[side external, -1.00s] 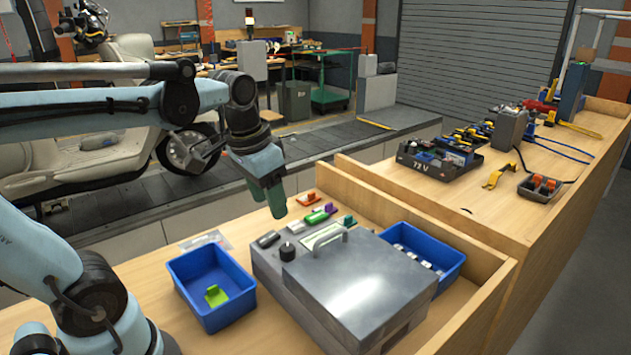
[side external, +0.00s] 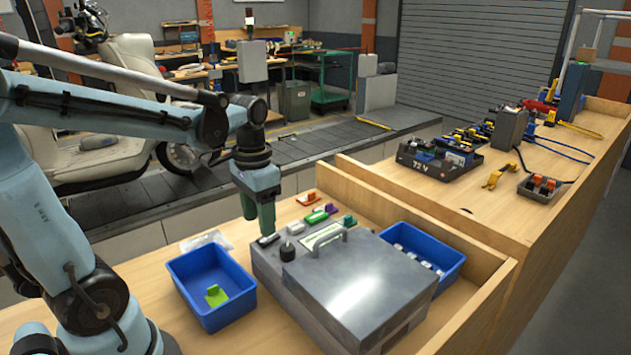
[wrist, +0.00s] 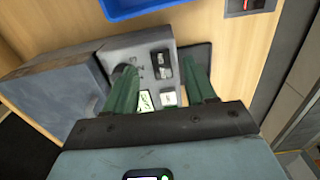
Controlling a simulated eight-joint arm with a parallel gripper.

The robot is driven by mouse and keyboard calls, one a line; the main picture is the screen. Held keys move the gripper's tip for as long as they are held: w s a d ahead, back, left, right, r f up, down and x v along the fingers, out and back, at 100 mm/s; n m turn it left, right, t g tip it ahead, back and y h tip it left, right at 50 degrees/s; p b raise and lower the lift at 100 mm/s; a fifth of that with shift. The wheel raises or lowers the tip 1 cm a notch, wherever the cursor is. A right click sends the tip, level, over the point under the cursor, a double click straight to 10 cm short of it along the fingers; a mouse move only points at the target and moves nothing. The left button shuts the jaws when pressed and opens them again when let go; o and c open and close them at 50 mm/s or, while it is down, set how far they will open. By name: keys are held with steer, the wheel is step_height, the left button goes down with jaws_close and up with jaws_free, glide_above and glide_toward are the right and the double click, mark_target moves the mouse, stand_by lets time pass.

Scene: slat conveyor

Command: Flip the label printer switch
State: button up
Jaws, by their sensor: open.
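The label printer (side external: 362,287) is a grey box with a metal lid and a handle, standing on the wooden bench. Its black rocker switch (side external: 268,239) is on the control strip beside a round black knob (side external: 287,251). In the wrist view the switch (wrist: 161,66) shows between my two green fingers, with the knob partly behind the left finger. My gripper (side external: 264,231) is open and empty, pointing down just above the switch end of the printer. I cannot tell whether the fingers touch it.
A blue bin (side external: 211,288) with a green piece stands left of the printer. Another blue bin (side external: 440,253) with small parts is behind it at right. Small coloured parts (side external: 318,216) lie along the printer's far side. A wooden edge (side external: 415,215) borders the bench.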

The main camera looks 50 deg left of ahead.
mark_target(261, 241)
steer(key=shift+f, duration=2.05)
jaws_close()
steer(key=shift+w+r+g, duration=0.15)
steer(key=shift+w+g, duration=0.15)
steer(key=shift+g, duration=0.7)
steer(key=shift+w+r+g, duration=0.1)
steer(key=shift+w+g, duration=0.15)
steer(key=shift+g, duration=0.75)
jaws_free()
